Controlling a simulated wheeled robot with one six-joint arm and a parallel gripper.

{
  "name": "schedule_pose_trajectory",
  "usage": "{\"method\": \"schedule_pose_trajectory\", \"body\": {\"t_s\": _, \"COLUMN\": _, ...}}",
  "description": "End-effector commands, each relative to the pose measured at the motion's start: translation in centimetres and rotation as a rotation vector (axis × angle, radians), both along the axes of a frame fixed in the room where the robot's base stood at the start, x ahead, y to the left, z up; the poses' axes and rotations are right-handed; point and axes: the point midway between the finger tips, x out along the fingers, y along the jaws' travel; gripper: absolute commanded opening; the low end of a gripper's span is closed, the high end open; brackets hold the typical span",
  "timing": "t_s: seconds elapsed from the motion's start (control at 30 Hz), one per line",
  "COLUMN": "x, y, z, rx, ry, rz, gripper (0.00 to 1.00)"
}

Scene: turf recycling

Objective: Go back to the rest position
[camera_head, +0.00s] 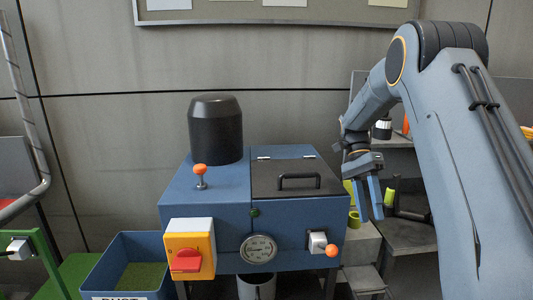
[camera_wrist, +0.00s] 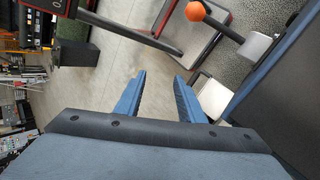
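My gripper (camera_head: 374,198) hangs at the right of the blue machine in the head view, with its blue fingers pointing down. In the wrist view my gripper (camera_wrist: 160,95) shows two blue fingers spread apart with bare floor between them. It is open and empty. The blue machine (camera_head: 217,203) has a dark lid with a handle (camera_head: 298,182), which is shut. My arm comes in from the right of the head view.
A blue bin (camera_head: 104,268) stands at left. A grey bench (camera_head: 408,236) with green items is behind my gripper.

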Motion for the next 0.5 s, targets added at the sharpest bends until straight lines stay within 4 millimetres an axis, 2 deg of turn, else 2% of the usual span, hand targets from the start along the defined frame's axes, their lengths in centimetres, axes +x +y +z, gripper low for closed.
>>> {"method": "schedule_pose_trajectory", "body": {"t_s": 0.17, "x": -2.3, "y": 1.6, "z": -0.9, "rx": 0.119, "ry": -0.113, "rz": 0.162, "gripper": 0.36}}
{"method": "schedule_pose_trajectory", "body": {"t_s": 0.27, "x": -4.4, "y": 2.9, "z": -1.7, "rx": 0.204, "ry": -0.205, "rz": 0.298, "gripper": 0.36}}
{"method": "schedule_pose_trajectory", "body": {"t_s": 0.5, "x": -10.6, "y": 6.1, "z": -3.8, "rx": 0.359, "ry": -0.433, "rz": 0.670, "gripper": 0.36}}
